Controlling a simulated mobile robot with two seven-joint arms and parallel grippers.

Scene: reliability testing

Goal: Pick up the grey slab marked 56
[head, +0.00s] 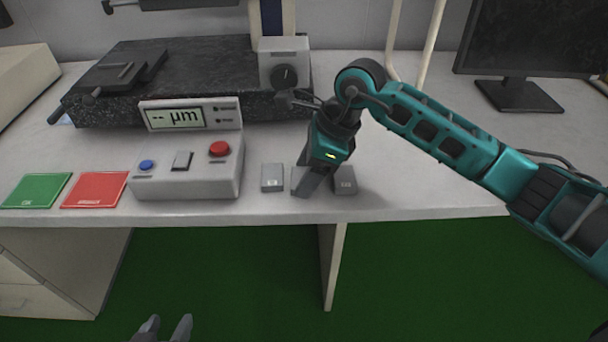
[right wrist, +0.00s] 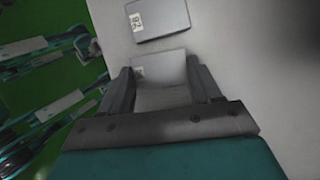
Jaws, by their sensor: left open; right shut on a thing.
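Three grey slabs lie in a row near the table's front edge. The left slab (head: 272,172) also shows in the right wrist view (right wrist: 165,20), with a small white label whose number I cannot read for sure. The right slab (head: 346,175) lies just right of my right gripper (head: 312,190). My right gripper points down and is shut on the middle slab (right wrist: 172,68), whose label is partly hidden by a finger. I cannot tell which slab is marked 56, nor whether the middle slab is off the table. My left gripper (head: 165,328) is open and empty, low before the table.
A grey control box (head: 190,172) with red and blue buttons stands left of the slabs. Green (head: 37,190) and red (head: 95,190) mats lie farther left. A dark granite block (head: 180,75) is behind, and a monitor (head: 530,45) at back right. The table's right front is clear.

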